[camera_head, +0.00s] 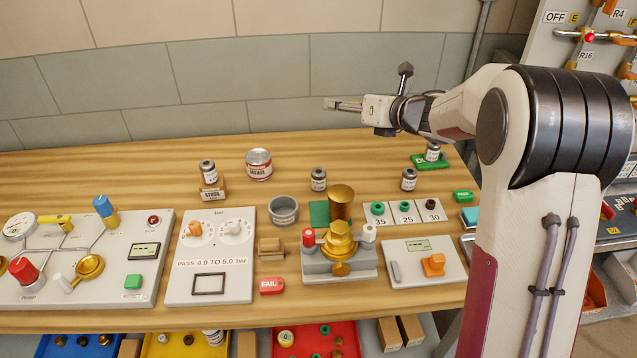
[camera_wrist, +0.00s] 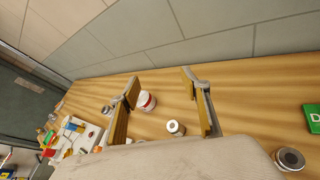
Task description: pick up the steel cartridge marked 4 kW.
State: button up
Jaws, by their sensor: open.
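Several small steel cartridges with dark tops stand upright on the wooden bench; their markings are too small to read, so I cannot tell which is 4 kW. In the head view one stands on a wooden block at left (camera_head: 208,172), one in the middle (camera_head: 318,180), one at right (camera_head: 409,180), and one on a green block (camera_head: 433,153). In the wrist view one cartridge (camera_wrist: 175,128) shows between my fingers, well below them, and another (camera_wrist: 289,159) at lower right. My gripper (camera_head: 343,104) is open and empty, above the back of the bench; its fingers (camera_wrist: 160,82) are spread.
A red-and-white tin (camera_head: 259,165) stands at the back; it also shows between the fingers in the wrist view (camera_wrist: 148,101). A grey cup (camera_head: 284,210), brass fixture (camera_head: 340,245) and test panels (camera_head: 210,265) fill the front. A tiled wall (camera_head: 220,90) rises behind.

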aim_at(319, 180)
jog(key=s+a+f+n+g+y, duration=0.1)
jog(key=a+f+n+g+y, duration=0.1)
jog(key=f+n, duration=0.2)
jog(key=s+a+f+n+g+y, duration=0.1)
jog(key=a+f+n+g+y, duration=0.1)
jog(key=f+n, duration=0.3)
jog(key=shift+s+f+g, duration=0.35)
jog(key=shift+f+g, duration=0.05)
jog(key=shift+f, duration=0.75)
jog(key=shift+a, duration=0.1)
jog(key=shift+f, duration=1.75)
